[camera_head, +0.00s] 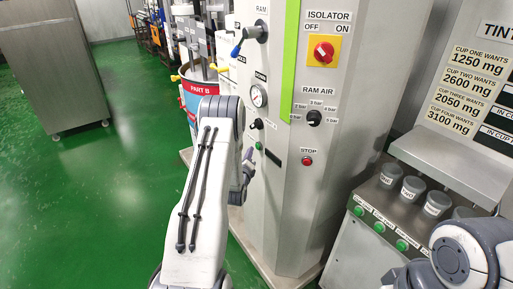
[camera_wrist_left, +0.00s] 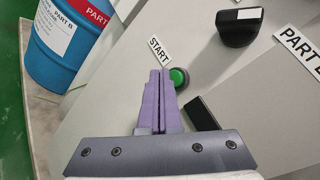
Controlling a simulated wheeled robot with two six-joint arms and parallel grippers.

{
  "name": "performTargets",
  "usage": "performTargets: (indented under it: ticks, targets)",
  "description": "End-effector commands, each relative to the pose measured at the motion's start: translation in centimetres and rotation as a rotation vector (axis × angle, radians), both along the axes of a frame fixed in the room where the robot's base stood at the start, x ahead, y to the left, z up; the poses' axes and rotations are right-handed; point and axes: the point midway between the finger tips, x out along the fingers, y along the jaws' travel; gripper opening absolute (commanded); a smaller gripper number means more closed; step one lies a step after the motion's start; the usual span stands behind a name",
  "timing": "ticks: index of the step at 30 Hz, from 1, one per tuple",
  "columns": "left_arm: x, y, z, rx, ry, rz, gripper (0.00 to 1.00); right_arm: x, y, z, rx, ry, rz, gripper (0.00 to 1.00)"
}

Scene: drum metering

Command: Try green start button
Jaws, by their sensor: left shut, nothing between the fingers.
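The green start button (camera_head: 259,145) sits on the grey cabinet front, below a black knob. In the left wrist view the green button (camera_wrist_left: 179,77) shows right beside my fingertips, with the START label (camera_wrist_left: 160,49) above. My left gripper (camera_head: 249,160) is shut and empty, held close to the panel at the button. In the left wrist view its purple fingers (camera_wrist_left: 160,75) lie together, just left of the button. I cannot tell whether they touch it. My right gripper is not in view; only part of my right arm shows at the lower right.
A black knob (camera_wrist_left: 240,27) and a dark rectangle (camera_wrist_left: 202,112) are near the button. The PART B drum (camera_head: 190,105) stands behind my left arm.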

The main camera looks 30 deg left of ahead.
Motion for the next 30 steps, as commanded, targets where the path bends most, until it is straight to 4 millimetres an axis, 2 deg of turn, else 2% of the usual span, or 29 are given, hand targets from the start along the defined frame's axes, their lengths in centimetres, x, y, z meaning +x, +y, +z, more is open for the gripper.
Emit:
performTargets:
  ticks: [23,30]
  targets:
    - [0.03,-0.01,-0.01,0.0,0.0,0.0,0.0,0.0,0.0,-0.03,0.0,0.0,0.0,0.53]
    - [0.64,-0.28,-0.08,0.001,-0.001,0.0,0.0,0.0,0.0,-0.68,0.0,0.0,0.0,0.53]
